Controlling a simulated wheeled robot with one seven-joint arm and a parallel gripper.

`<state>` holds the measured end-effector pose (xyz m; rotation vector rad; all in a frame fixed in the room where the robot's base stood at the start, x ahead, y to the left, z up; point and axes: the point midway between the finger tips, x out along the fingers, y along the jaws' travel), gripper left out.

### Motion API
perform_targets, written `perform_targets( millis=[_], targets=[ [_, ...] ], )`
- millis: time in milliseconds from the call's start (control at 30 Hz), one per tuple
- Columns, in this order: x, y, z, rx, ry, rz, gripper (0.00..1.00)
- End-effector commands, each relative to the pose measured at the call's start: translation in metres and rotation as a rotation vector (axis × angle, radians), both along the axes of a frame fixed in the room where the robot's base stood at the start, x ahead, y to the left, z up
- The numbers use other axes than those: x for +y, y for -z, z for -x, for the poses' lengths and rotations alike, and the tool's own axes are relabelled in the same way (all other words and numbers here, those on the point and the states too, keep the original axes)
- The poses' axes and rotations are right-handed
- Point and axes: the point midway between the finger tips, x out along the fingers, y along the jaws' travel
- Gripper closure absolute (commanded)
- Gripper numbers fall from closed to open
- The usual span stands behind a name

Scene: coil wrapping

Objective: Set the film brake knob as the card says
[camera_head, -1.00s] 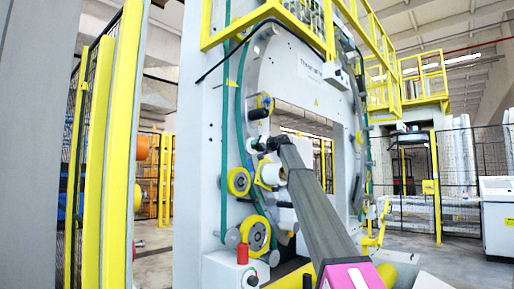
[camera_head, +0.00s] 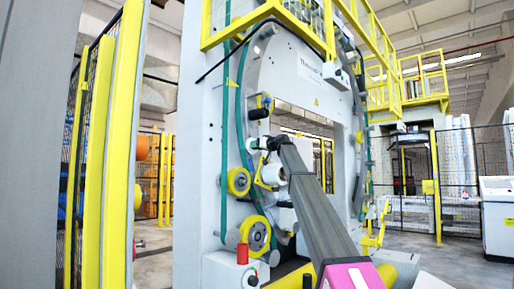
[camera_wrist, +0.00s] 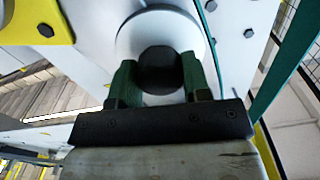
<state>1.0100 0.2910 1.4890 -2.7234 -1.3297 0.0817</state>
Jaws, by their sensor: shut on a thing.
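A dark round knob (camera_wrist: 158,68) sits in front of a white disc (camera_wrist: 130,42) on the machine face in the wrist view. My gripper (camera_wrist: 158,80) is shut on it, with one green finger on each side. In the head view, my gripper (camera_head: 263,144) is small and lies against the machine front, so the knob cannot be made out there. Any mark or scale on the knob is not readable. No card can be made out.
The grey wrapping machine (camera_head: 210,120) carries rollers, including a yellow-rimmed roller (camera_head: 239,182) and a lower one (camera_head: 256,235). A red button (camera_head: 243,250) stands on a grey box below. A yellow post (camera_head: 125,150) rises at left.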

Motion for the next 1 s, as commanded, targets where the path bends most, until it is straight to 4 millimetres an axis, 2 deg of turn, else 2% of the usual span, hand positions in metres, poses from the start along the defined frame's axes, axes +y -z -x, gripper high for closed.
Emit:
perform_targets(
  millis=[400,1000],
  targets=[
    [-0.0002,0.0000,0.0002,-0.202,0.000,0.157,0.80],
    [-0.0003,0.0000,0.0004,-0.253,0.000,0.197,0.80]
  ],
)
